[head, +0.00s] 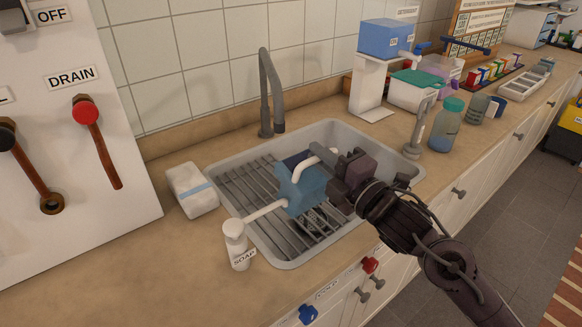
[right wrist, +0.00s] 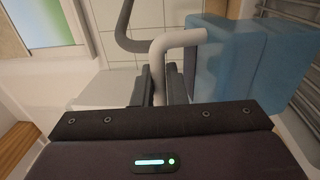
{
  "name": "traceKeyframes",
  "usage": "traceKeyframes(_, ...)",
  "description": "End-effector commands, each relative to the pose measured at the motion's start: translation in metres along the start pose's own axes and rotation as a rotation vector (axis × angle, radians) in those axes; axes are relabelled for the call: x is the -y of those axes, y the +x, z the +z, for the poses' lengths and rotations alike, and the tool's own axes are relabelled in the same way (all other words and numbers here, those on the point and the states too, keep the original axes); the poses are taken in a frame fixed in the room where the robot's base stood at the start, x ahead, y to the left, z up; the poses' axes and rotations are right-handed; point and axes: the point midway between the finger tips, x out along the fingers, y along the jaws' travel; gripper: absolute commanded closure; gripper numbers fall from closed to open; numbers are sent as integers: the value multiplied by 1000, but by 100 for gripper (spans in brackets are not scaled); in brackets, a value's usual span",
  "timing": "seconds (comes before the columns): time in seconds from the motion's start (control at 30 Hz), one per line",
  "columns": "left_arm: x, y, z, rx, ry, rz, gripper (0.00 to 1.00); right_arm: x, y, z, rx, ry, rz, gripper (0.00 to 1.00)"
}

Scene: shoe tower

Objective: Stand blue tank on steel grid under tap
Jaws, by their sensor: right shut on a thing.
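The blue tank (head: 305,192) is translucent, with a curved white handle (head: 311,162). It is over the right-middle part of the steel grid (head: 240,187) in the sink; I cannot tell whether it touches the grid. The grey tap (head: 267,90) rises behind the sink, and its spout end is behind and left of the tank. My right gripper (head: 335,162) is shut on the handle at the tank's right side. In the right wrist view the handle (right wrist: 162,62) passes between the fingers (right wrist: 160,84), with the tank (right wrist: 255,65) at right. My left gripper is out of view.
A white wrapped block (head: 191,190) lies left of the sink. A jar (head: 446,128) and a blue box on a white stand (head: 368,85) are at the right.

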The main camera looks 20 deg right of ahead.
Motion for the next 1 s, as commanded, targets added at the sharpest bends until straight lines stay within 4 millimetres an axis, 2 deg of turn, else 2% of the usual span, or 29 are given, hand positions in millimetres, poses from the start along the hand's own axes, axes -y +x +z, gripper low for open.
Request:
traceKeyframes(0.03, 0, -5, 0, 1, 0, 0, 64, -4, 10, 0, 0, 1, 6, 100)
traceKeyframes(0.2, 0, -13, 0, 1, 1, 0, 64, -2, 40, -1, -1, 1, 6, 100)
traceKeyframes(0.3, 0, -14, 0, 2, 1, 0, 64, 27, 41, -1, 0, 5, -3, 100)
traceKeyframes(0.53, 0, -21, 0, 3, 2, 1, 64, 63, 48, -2, 0, 1, 0, 100)
traceKeyframes(0.57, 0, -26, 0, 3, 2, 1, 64, 57, 51, -2, -2, -2, -14, 100)
traceKeyframes(0.73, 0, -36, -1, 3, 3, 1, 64, 55, 59, -1, -2, -1, -81, 100)
traceKeyframes(0.9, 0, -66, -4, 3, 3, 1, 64, 47, 79, 0, -3, -2, -229, 100)
traceKeyframes(0.97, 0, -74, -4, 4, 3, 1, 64, 48, 86, -1, -4, -2, -285, 100)
traceKeyframes(1.0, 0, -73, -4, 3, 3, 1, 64, 59, 86, -2, -5, 2, -309, 100)
